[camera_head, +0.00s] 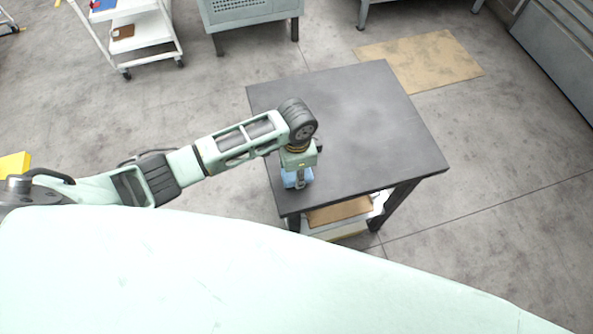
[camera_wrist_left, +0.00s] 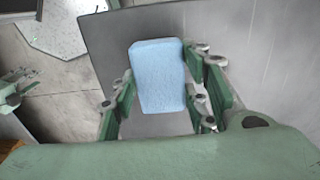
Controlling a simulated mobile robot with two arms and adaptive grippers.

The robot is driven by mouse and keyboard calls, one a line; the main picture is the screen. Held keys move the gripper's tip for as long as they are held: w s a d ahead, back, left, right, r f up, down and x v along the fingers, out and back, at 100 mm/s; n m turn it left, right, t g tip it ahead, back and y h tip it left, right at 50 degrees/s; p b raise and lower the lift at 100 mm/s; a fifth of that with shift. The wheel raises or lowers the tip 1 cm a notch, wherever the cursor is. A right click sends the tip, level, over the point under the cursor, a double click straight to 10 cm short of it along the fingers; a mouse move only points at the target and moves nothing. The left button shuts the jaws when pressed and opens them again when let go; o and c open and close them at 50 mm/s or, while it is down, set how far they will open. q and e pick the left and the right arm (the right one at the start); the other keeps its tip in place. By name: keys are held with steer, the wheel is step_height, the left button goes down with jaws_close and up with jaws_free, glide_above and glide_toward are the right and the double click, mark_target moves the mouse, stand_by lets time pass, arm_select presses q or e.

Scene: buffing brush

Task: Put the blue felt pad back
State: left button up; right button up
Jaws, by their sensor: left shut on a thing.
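The blue felt pad (camera_wrist_left: 158,78) is a light blue rounded block between the green fingers of my left gripper (camera_wrist_left: 165,100) in the left wrist view. The gripper is shut on it. In the head view the left gripper (camera_head: 298,178) points down over the near left part of the dark table (camera_head: 370,120), and a bit of the blue pad (camera_head: 289,181) shows beside the fingers. I cannot tell whether the pad touches the tabletop. My right gripper is not in view.
The rest of the dark tabletop is bare. A lower shelf with a brown board (camera_head: 340,211) shows under its near edge. A tan mat (camera_head: 420,61) lies on the floor behind. A white cart (camera_head: 135,35) stands at the back left.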

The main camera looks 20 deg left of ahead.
arm_select(q)
steer(key=shift+f, duration=0.6)
steer(key=shift+f, duration=0.1)
steer(key=o, duration=1)
step_height(320, 180, up, 12)
steer(key=shift+r+b, duration=0.1)
steer(key=shift+b, duration=0.3)
